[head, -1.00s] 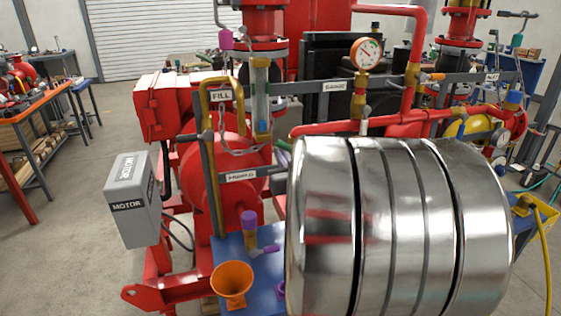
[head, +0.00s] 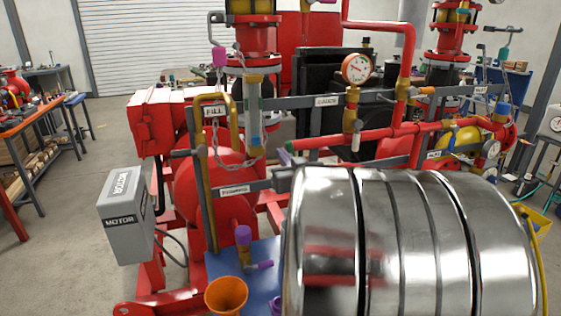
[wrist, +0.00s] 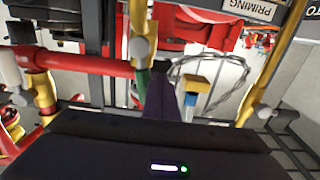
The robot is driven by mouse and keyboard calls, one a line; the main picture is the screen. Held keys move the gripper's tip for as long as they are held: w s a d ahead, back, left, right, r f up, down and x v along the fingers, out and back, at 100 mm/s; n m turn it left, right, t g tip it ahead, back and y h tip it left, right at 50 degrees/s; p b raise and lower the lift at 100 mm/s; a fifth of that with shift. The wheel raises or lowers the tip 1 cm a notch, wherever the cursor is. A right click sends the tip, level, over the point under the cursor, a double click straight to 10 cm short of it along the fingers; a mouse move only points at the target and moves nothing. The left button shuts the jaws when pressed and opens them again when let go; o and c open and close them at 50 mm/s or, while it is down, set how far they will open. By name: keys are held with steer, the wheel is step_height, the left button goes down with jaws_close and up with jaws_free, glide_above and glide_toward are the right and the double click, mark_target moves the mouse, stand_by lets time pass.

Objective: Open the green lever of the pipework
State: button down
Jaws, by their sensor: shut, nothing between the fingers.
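The green lever shows as a small green piece (head: 289,146) at the left end of a red pipe in the head view. In the wrist view its green part (wrist: 144,80) shows near the red pipe's right end, below a brass valve. Most of it is hidden behind my gripper. My gripper (wrist: 160,78) is shut and empty, its dark purple fingers close beside the green part. I cannot tell whether they touch it.
A red pipe (wrist: 85,64) and a brass valve body (wrist: 140,25) stand close to my fingers. A blue-and-brass fitting (wrist: 193,92) and a chain loop (wrist: 238,70) are just right of them. A grey motor box (head: 127,216) and an orange funnel (head: 226,296) stand at left.

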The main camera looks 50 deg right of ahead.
steer(key=shift+r, duration=0.3)
stand_by(0.5)
steer(key=shift+s, duration=0.1)
steer(key=v, duration=0.9)
stand_by(0.9)
